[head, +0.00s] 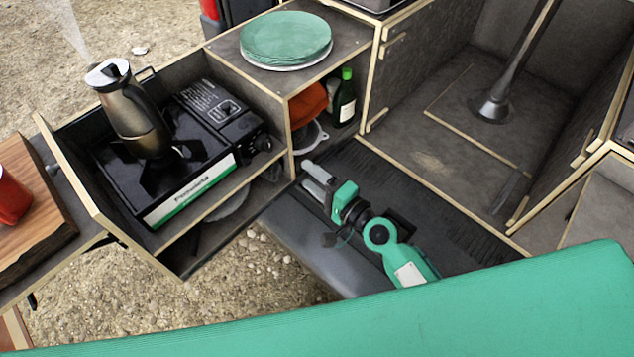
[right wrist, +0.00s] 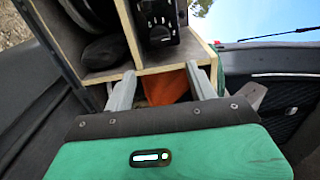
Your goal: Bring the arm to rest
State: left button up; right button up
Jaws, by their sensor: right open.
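My right gripper (head: 315,182) is open and empty, low over the dark van floor, in front of the wooden kitchen unit. In the right wrist view its two grey fingers (right wrist: 161,90) stand apart, with the unit's edge and an orange cloth-like thing (right wrist: 166,86) beyond them. My right arm (head: 395,250) comes in from the lower right. A metal moka pot (head: 138,112) stands on the black camping stove (head: 185,150), with steam above it. My left gripper does not show in either view.
A shelf beside the gripper holds an orange item (head: 308,103) and a green bottle (head: 345,98). Green plates (head: 285,38) sit on top of the unit. A red mug (head: 12,198) stands on a wooden board (head: 35,215) at far left. Dark floor to the right is clear.

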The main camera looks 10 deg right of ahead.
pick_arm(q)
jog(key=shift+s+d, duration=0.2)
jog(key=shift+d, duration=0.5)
pick_arm(e)
jog(key=shift+s+d, duration=0.35)
jog(key=shift+s, duration=0.1)
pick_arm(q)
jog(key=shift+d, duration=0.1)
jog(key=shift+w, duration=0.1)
